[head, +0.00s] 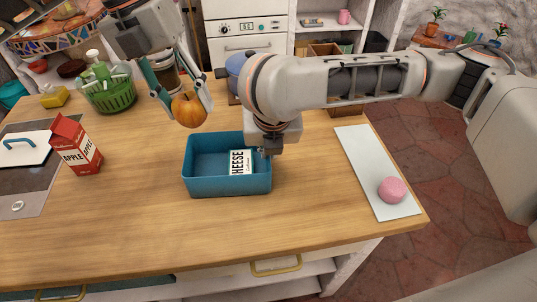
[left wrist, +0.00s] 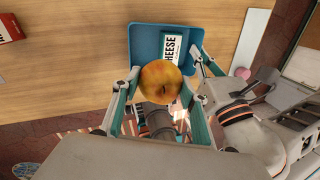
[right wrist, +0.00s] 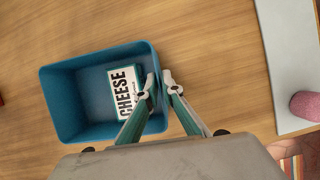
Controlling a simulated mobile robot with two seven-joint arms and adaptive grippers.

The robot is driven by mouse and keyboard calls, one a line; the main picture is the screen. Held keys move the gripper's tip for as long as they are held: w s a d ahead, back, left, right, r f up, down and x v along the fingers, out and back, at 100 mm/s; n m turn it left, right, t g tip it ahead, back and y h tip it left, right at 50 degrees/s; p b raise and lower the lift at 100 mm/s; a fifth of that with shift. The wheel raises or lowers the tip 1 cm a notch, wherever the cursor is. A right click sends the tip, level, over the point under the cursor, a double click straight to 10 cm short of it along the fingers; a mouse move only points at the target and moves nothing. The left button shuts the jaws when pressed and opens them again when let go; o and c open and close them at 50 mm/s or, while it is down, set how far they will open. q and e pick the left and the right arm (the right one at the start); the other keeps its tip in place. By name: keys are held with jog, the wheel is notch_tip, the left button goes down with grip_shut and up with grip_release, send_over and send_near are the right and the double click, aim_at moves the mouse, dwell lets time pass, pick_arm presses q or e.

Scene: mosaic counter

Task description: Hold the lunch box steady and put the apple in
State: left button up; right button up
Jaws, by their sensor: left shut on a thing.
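The apple (head: 188,110) is yellow-orange. My left gripper (head: 189,108) is shut on it and holds it above the counter, behind and left of the lunch box. The apple also shows in the left wrist view (left wrist: 160,86). The lunch box (head: 225,186) is an open blue tub on the counter. A cheese pack (head: 241,162) lies inside at its right; the left part is empty. In the right wrist view, my right gripper (right wrist: 159,82) is shut on the box's right wall, one finger inside and one outside. In the head view its arm hides most of it.
A red apple juice carton (head: 75,148) stands at the left. A green basket (head: 108,95) with bottles and a yellow block (head: 54,97) are behind it. A pink thing (head: 392,189) sits on a pale board (head: 365,160) at the right. The counter in front is clear.

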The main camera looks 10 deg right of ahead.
jog(key=shift+x, duration=2.35)
jog(key=shift+r, duration=0.1)
grip_shut()
pick_arm(q)
jog(key=shift+f, duration=0.1)
notch_tip(320, 180, down, 7)
jog(key=shift+f, duration=0.2)
jog(key=shift+f, duration=0.1)
